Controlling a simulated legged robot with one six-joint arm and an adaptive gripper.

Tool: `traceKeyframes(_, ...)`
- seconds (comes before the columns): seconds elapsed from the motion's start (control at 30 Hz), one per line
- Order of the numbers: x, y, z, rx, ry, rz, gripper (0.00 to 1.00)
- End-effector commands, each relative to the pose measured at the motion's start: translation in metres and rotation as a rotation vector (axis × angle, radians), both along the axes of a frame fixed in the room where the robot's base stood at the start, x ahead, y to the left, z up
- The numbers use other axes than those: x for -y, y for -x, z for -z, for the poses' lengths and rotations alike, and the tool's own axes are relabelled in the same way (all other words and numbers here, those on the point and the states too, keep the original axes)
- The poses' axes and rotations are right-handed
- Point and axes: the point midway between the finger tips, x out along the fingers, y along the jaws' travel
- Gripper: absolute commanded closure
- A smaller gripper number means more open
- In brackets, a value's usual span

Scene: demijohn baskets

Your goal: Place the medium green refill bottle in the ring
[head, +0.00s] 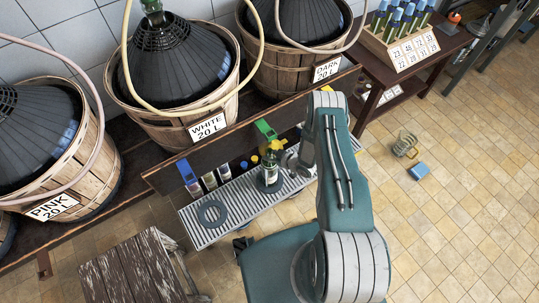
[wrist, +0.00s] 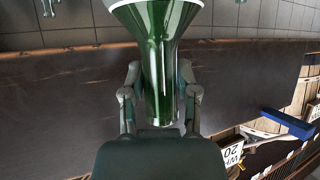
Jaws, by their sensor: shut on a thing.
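The green bottle (head: 269,172) is upright over the slatted metal rack, below the green tap (head: 265,129). My gripper (head: 285,160) is shut on it from the right. In the wrist view the green glass (wrist: 160,85) shows between my two fingers (wrist: 160,100). A dark ring (head: 268,186) shows at the bottle's base; I cannot tell whether the bottle rests inside it or hangs just above. A second dark ring (head: 211,214) lies empty on the left part of the rack.
Large demijohn baskets labelled PINK, WHITE (head: 207,127) and DARK stand behind on a dark bench. A worn wooden stool (head: 134,272) is at front left.

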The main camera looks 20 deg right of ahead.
Motion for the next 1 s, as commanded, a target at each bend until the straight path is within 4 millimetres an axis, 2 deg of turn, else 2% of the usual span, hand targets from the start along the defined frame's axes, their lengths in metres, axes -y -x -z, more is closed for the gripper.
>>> traceKeyframes(0.17,0.0,0.0,0.0,0.002,-0.001,0.0,1.0)
traceKeyframes(0.2,0.0,0.0,0.001,0.0,0.0,0.0,0.56)
traceKeyframes(0.27,0.0,0.0,0.001,-0.001,-0.001,0.0,0.29)
traceKeyframes(0.3,0.0,0.0,0.001,0.0,0.0,0.0,0.26)
traceKeyframes(0.73,0.003,0.002,-0.002,0.0,0.0,0.001,0.26)
traceKeyframes(1.0,0.031,0.034,-0.026,-0.001,-0.001,0.005,0.26)
